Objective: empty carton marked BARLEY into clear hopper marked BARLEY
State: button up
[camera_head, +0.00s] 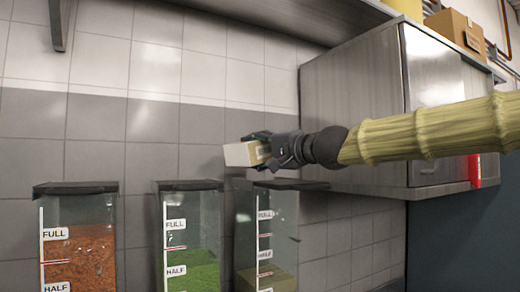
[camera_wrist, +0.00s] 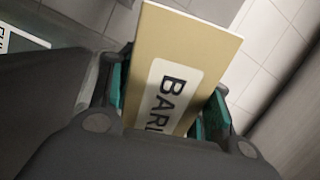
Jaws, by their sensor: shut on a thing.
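My gripper (camera_head: 262,150) is shut on a carton (camera_head: 241,154), above the right-hand clear hopper (camera_head: 285,225) in the head view. In the wrist view the tan carton (camera_wrist: 205,40) sits tilted between the teal finger pads of my gripper (camera_wrist: 165,105). Its white label shows "BARL", the rest hidden by the gripper. The carton's opening and contents are not visible. The right-hand hopper has a dark rim or lid and holds tan material around its HALF mark. No BARLEY marking is readable on any hopper.
A hopper with orange-red contents (camera_head: 80,262) and one with green contents (camera_head: 205,275) stand to the left. A steel cabinet (camera_head: 352,110) hangs close behind my arm on the right. A cardboard box (camera_head: 455,29) sits on top of it. The tiled wall is behind.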

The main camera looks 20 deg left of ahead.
jog(key=shift+w+a+p, duration=0.3)
jog(key=shift+w+a, duration=0.4)
jog(key=w+a+r+m+p, duration=0.1)
jog(key=w+a+m+p, duration=0.2)
jog(key=w+m, duration=0.1)
jog(key=shift+w+a+m, duration=0.3)
jog(key=shift+w+m, duration=0.05)
jog(key=shift+m, duration=0.05)
dwell(0.3)
dwell(2.1)
